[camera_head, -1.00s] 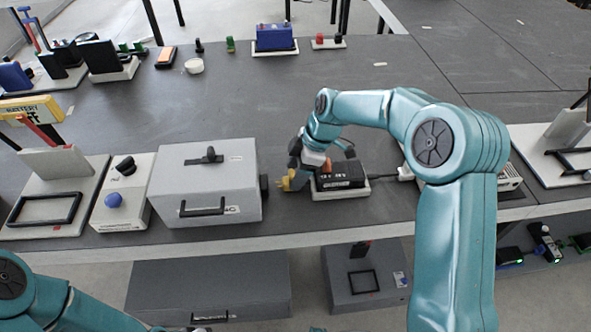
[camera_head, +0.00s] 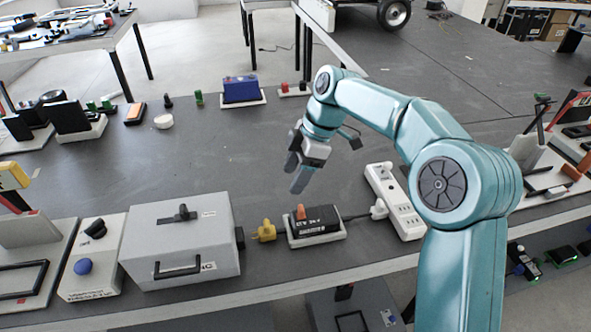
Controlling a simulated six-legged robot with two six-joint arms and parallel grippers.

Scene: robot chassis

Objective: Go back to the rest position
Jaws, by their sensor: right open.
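My right gripper (camera_head: 297,172) is raised over the dark table, left of its teal arm. Its fingers are apart and hold nothing. Below it, a black power adapter (camera_head: 318,225) with an orange switch sits in a white holder. A yellow plug (camera_head: 264,231) lies just left of the adapter, apart from the gripper. My left gripper is not in view.
A grey box (camera_head: 180,240) with handles stands left of the plug. A white power strip (camera_head: 396,202) lies right of the adapter, with a cable between them. A blue battery (camera_head: 240,90) stands at the back. The table's middle (camera_head: 220,150) is clear.

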